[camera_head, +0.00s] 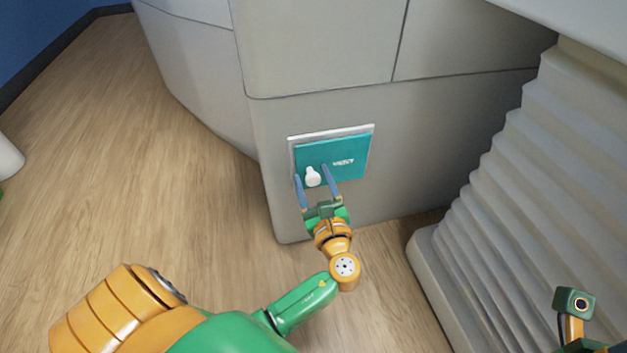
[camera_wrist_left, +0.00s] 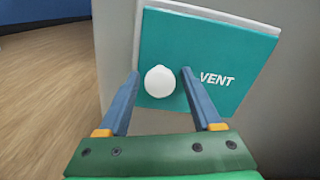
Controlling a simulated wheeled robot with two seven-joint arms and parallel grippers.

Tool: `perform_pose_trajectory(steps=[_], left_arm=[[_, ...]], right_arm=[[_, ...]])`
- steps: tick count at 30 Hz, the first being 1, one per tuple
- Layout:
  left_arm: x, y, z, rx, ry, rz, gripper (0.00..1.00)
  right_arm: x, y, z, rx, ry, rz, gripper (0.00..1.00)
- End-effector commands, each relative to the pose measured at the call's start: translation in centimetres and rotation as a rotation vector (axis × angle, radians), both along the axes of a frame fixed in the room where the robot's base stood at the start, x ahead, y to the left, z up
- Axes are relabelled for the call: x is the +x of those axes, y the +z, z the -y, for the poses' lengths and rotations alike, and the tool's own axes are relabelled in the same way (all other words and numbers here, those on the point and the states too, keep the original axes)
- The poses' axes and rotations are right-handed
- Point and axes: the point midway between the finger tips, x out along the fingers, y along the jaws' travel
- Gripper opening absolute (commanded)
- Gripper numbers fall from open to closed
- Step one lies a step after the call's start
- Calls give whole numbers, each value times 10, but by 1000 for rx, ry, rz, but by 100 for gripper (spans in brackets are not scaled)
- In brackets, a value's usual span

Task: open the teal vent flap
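The teal vent flap (camera_head: 345,155) sits in a pale frame (camera_head: 333,132) low on the grey machine's side, marked VENT. A white round knob (camera_head: 313,176) stands out near its lower left corner. My left gripper (camera_head: 311,172) is open at the flap, with its blue fingers on either side of the knob. In the left wrist view the flap (camera_wrist_left: 205,60) fills the upper middle, and the knob (camera_wrist_left: 159,81) shows between the fingertips (camera_wrist_left: 160,72). Gaps show between the knob and both fingers. Of my right arm, only a part shows at the lower right; its fingers are not visible.
The grey machine body (camera_head: 320,45) rises behind and above the flap. A ribbed grey column (camera_head: 520,190) stands to the right, with its base near the floor. Bare wooden floor (camera_head: 150,180) lies to the left. A white rounded object (camera_head: 8,160) is at the left edge.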

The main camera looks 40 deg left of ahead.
Motion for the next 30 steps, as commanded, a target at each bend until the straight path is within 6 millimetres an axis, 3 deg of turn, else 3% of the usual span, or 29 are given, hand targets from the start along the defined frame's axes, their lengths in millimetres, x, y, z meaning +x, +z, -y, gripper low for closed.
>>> perform_pose_trajectory(steps=[1,6,7,30], left_arm=[[0,0,0,0,0,0,50],[0,0,0,-1,0,-1,4],[0,0,0,-1,0,-1,0],[-1,-1,0,-2,0,-1,0]], right_arm=[[0,0,0,0,0,0,50],[0,0,0,0,0,0,50],[0,0,0,0,0,0,50],[0,0,0,0,0,-2,50]])
